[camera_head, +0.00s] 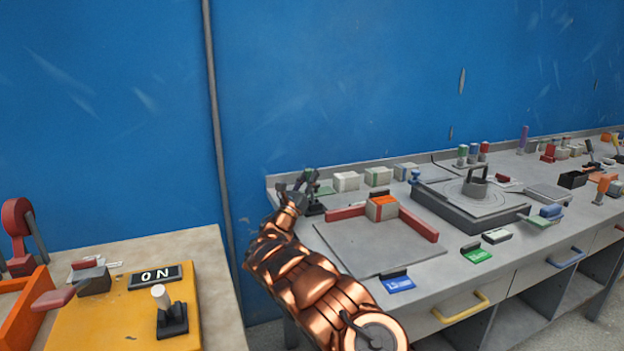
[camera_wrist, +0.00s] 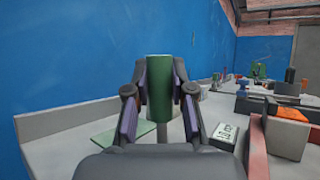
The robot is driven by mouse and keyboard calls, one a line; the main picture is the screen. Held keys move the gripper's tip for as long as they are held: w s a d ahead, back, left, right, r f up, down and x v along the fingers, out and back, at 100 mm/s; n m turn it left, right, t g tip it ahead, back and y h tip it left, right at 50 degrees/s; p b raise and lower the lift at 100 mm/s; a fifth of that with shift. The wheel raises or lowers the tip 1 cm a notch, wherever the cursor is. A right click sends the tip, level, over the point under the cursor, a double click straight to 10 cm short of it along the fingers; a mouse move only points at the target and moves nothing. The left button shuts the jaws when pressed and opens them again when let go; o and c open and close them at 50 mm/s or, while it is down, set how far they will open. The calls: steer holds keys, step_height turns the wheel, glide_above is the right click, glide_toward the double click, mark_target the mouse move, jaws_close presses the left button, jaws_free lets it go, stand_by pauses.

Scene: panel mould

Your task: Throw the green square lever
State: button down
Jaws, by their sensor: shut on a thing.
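The green lever handle (camera_wrist: 159,90) stands upright in the middle of the wrist view, on a thin grey stem going down toward the bench. My gripper (camera_wrist: 160,78) has one finger on each side of the handle and is shut on it. In the head view my gripper (camera_head: 302,180) is at the back left corner of the grey bench, and only a bit of green shows between its fingers. A flat green plate (camera_wrist: 118,134) lies on the bench just left of the stem. The lever's base is mostly hidden by my gripper.
A blue wall (camera_head: 330,80) stands close behind the bench (camera_head: 370,255). A yellow ON panel (camera_head: 150,310) is at lower left.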

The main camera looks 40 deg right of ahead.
steer(key=c, duration=1)
jaws_free()
steer(key=shift+o, duration=0.2)
steer(key=shift+a, duration=0.1)
steer(key=s+a, duration=0.2)
steer(key=a, duration=0.4)
steer(key=s+a+f, duration=0.1)
steer(key=s+a, duration=0.2)
steer(key=a, duration=0.4)
steer(key=shift+a+f, duration=0.2)
steer(key=shift+f, duration=0.1)
steer(key=shift+s, duration=0.1)
steer(key=shift+c, duration=0.4)
